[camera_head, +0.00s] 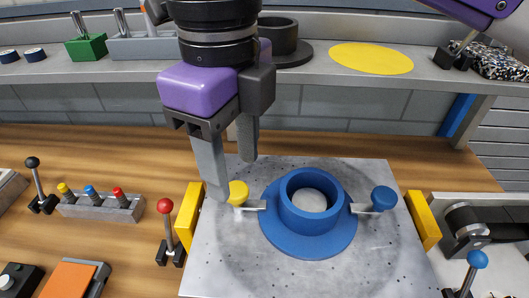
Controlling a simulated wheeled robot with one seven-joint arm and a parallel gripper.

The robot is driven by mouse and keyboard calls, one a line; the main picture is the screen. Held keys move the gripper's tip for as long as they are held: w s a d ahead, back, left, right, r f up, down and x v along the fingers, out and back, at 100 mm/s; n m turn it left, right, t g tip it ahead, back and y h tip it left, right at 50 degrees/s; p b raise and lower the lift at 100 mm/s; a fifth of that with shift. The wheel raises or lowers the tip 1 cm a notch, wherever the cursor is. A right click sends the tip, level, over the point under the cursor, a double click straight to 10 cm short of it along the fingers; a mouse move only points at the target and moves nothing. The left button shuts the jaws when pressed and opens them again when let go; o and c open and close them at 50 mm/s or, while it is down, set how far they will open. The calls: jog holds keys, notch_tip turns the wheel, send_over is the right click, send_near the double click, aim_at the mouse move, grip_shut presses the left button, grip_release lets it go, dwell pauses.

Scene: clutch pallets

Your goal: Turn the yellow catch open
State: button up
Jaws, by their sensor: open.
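The yellow catch (238,193) is a small round yellow knob on a short metal arm. It sits at the left side of a blue flanged ring (312,240) on a grey metal plate (230,265). A matching blue catch (383,198) is on the ring's right side. My gripper (233,178), with a purple body and grey fingers, points down just above and behind the yellow catch. It is open, with one finger close to the knob's left. I cannot tell whether that finger touches the knob.
Yellow blocks (190,218) flank the plate left and right. A red-knobbed lever (167,230) stands left of it, near a row of coloured buttons (92,203). A blue-knobbed lever (475,270) is at front right. A shelf (330,78) with parts runs across the back.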

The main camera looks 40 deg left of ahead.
aim_at(236, 189)
jog(key=shift+f, duration=1.8)
jog(key=shift+s, duration=0.1)
grip_shut()
